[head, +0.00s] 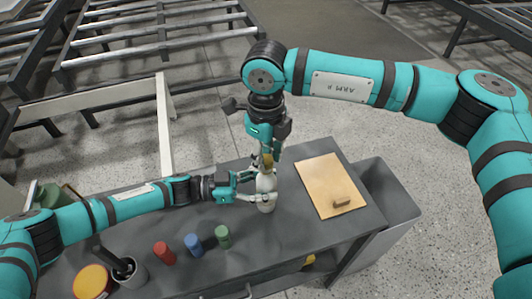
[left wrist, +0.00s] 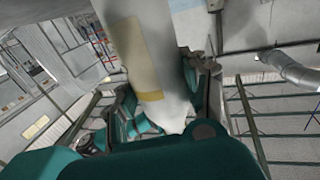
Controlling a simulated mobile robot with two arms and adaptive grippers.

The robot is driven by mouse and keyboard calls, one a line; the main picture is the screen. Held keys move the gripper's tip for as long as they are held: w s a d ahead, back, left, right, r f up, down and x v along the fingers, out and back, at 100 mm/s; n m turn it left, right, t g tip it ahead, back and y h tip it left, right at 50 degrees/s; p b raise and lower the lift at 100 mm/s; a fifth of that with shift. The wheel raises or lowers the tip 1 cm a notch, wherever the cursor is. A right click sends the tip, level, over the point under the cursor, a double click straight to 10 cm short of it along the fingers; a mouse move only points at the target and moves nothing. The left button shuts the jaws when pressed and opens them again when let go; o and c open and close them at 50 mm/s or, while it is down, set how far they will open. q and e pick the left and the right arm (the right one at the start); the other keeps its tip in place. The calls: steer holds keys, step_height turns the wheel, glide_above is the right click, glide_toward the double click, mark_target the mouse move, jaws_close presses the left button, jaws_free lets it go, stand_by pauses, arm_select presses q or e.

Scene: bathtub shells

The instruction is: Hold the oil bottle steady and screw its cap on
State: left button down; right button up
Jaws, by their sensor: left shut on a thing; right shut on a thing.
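The white oil bottle (head: 266,183) stands upright on the dark grey table. My left gripper (head: 262,195) reaches in from the left and is shut on its body. In the left wrist view the bottle (left wrist: 135,60) fills the middle, large and tilted in the picture, with a tan label on its side. The yellowish cap (head: 267,160) is at the top of the bottle. My right gripper (head: 268,153) comes down from above and is shut on the cap. The fingers partly hide the cap, and I cannot tell how far it sits on the neck.
A tan board (head: 318,178) with a small brown block (head: 342,202) lies to the right. Red (head: 164,253), blue (head: 193,244) and green (head: 223,236) cylinders stand in front of my left arm. A grey pot (head: 130,270) and a yellow-topped round container (head: 91,281) stand front left.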

steer(key=shift+f, duration=0.5)
steer(key=m, duration=1)
steer(key=shift+m, duration=0.3)
steer(key=m, duration=1.8)
steer(key=shift+m, duration=0.3)
steer(key=o, duration=0.7)
